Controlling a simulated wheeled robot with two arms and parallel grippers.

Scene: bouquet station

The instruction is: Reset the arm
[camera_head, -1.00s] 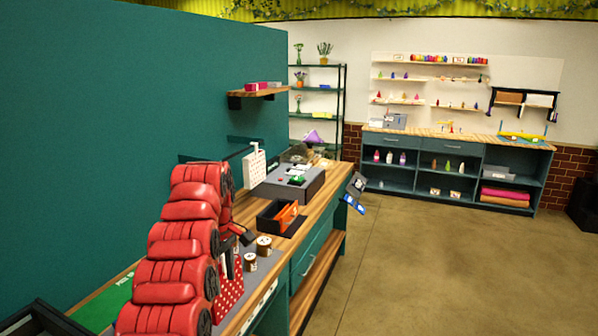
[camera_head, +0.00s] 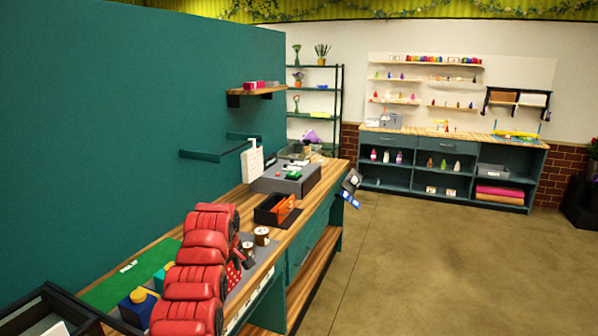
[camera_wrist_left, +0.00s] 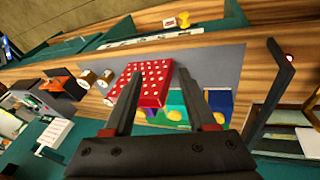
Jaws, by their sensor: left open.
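My left gripper (camera_wrist_left: 158,78) is open in the left wrist view, its two dark fingers apart. A red item with white dots (camera_wrist_left: 150,88) shows between and beyond the fingertips, over the grey mat (camera_wrist_left: 215,65); I cannot tell whether a finger touches it. In the head view, my red left arm reaches in from the bottom over the workbench (camera_head: 216,196) and hides most of the dotted item (camera_head: 233,273). My right gripper is not in view.
Two brown spools (camera_head: 262,236) stand beside my arm. A black tray with orange contents (camera_head: 270,214) and a grey box (camera_head: 285,180) sit farther along the bench. Blue and yellow items (camera_head: 138,302) and a dark-rimmed crate (camera_head: 85,320) lie near left. The floor at right is clear.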

